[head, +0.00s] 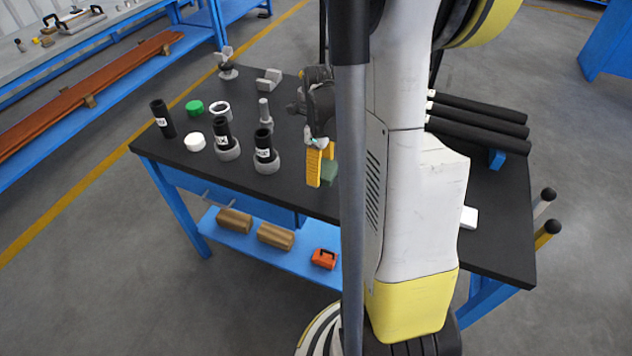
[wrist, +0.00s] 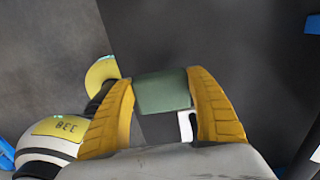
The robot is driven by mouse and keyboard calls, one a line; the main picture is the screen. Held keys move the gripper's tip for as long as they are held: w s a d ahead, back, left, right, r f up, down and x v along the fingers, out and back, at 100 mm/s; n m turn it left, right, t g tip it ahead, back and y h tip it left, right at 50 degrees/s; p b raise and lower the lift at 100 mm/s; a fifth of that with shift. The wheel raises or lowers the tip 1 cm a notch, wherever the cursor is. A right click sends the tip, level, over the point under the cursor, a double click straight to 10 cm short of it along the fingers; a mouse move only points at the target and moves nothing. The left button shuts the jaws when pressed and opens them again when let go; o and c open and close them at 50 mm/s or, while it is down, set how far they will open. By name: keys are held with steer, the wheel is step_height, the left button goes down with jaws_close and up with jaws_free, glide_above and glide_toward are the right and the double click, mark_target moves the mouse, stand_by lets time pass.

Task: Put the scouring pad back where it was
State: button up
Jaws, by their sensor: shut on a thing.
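The scouring pad is a dark green block (head: 329,174), partly hidden behind a finger in the head view. My gripper (head: 320,162) has yellow fingers and is shut on the pad near the front edge of the dark tabletop (head: 285,188). In the wrist view, the pad (wrist: 162,92) sits between the two ribbed fingers of my gripper (wrist: 162,80), one on each side. I cannot tell whether the pad touches the tabletop or hangs just above it. My arm hides the middle of the table in the head view.
Black cylinders (head: 164,119), grey rings (head: 228,150), a green cap (head: 194,107) and a white cap (head: 195,141) stand left of my gripper. Black bars (head: 480,118) lie at the right. A white item (head: 469,217) is right of my arm. The lower shelf (head: 255,248) holds brown blocks.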

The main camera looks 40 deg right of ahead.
steer(key=shift+w+f+b, duration=0.15)
steer(key=shift+w+f, duration=0.3)
steer(key=shift+w, duration=0.2)
steer(key=shift+w+f+b, duration=0.15)
steer(key=shift+w+f, duration=0.3)
steer(key=shift+w, duration=0.15)
steer(key=shift+f+b, duration=1)
steer(key=shift+f, duration=0.8)
steer(key=shift+f, duration=0.1)
steer(key=shift+f, duration=0.15)
steer(key=o, duration=1.1)
steer(key=shift+o, duration=0.2)
